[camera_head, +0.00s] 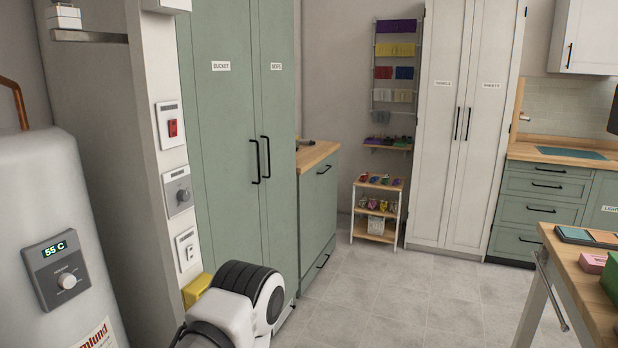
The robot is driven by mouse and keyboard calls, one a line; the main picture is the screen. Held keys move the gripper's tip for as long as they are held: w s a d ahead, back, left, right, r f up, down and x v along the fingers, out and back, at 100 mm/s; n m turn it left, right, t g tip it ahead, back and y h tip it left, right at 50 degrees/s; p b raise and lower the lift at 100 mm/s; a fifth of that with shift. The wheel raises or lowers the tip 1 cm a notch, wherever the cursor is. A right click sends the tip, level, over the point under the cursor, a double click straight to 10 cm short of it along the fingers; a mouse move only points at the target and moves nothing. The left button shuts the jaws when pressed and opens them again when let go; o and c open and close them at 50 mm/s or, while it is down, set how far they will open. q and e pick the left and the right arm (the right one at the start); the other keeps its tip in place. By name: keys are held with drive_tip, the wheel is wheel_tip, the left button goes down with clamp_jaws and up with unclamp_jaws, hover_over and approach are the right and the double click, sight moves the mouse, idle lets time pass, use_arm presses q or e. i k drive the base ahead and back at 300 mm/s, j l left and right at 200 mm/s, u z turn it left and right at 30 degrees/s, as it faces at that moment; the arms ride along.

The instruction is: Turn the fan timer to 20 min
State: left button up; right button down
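A grey wall plate with a round knob (183,195) is on the narrow white wall end at the left, between a red rocker switch above and a smaller white plate below. It looks like the fan timer, but its small markings are too small to read, so I cannot tell its setting. Part of one of my arms, white with a black ribbed joint, shows at the bottom, below and to the right of the knob and apart from it. Neither gripper shows in this view.
The red switch (171,127) and white plate (187,250) flank the knob. A white tank with a "55 C" control box (57,270) stands left. A yellow object (196,290) is low by the wall. Green cupboards (228,130) stand right; the tiled floor (385,300) is clear.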

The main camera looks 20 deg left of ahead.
sight(183, 195)
drive_tip(key=i+l+u, duration=0.1)
drive_tip(key=i, duration=0.4)
drive_tip(key=i+l, duration=0.1)
drive_tip(key=i, duration=0.4)
drive_tip(key=i+l+u, duration=0.15)
drive_tip(key=i, duration=0.35)
